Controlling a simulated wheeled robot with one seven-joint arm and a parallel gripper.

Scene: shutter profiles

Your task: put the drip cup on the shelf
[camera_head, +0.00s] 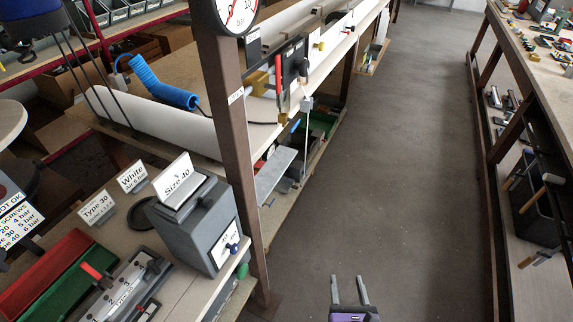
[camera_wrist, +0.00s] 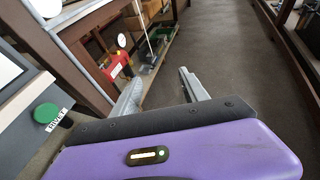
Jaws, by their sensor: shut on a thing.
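My gripper (camera_head: 348,278) is at the bottom of the head view, over the aisle floor, with its two grey fingers apart. In the wrist view the fingers (camera_wrist: 162,85) point away over the floor beside the bench. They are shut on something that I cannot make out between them. I cannot pick out the drip cup for certain in either view. A low shelf (camera_head: 276,223) runs under the long bench at left, beyond the post. Another low shelf (camera_head: 540,285) is under the right-hand bench. I cannot tell which shelf the task means.
A brown post (camera_head: 233,150) with a gauge (camera_head: 238,12) stands at the bench corner. A grey box (camera_head: 200,225), a black disc (camera_head: 141,215) and red and green trays (camera_head: 62,270) are on the near bench. The aisle floor (camera_head: 400,150) is clear.

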